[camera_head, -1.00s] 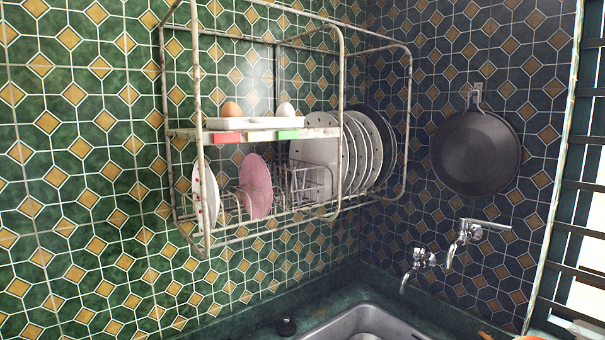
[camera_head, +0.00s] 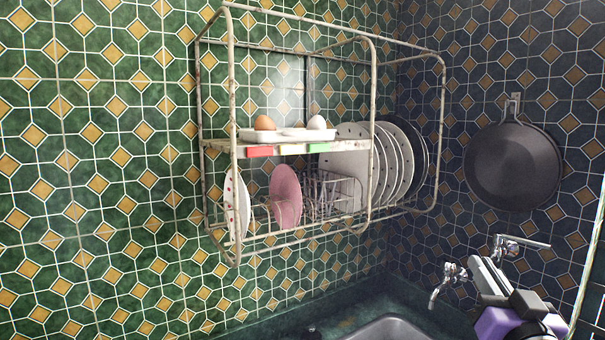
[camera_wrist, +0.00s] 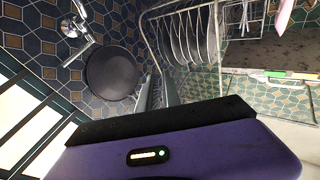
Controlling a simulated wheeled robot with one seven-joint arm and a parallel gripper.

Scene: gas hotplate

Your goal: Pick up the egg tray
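The white egg tray (camera_head: 288,135) lies on the upper shelf of the wire dish rack, near the shelf's front edge. A brown egg (camera_head: 264,123) sits at its left end and a white egg (camera_head: 316,122) at its right end. My gripper (camera_head: 487,274) shows at the lower right of the head view, well below and to the right of the tray. Its grey fingers (camera_wrist: 156,90) stand slightly apart in the wrist view, with nothing seen between them.
The wall rack (camera_head: 236,215) has a wire frame around the shelf. White plates (camera_head: 390,165) and a pink plate (camera_head: 286,195) stand below. A dark pan (camera_head: 513,165) hangs at the right. Taps (camera_head: 447,278) and a sink (camera_head: 390,328) are below.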

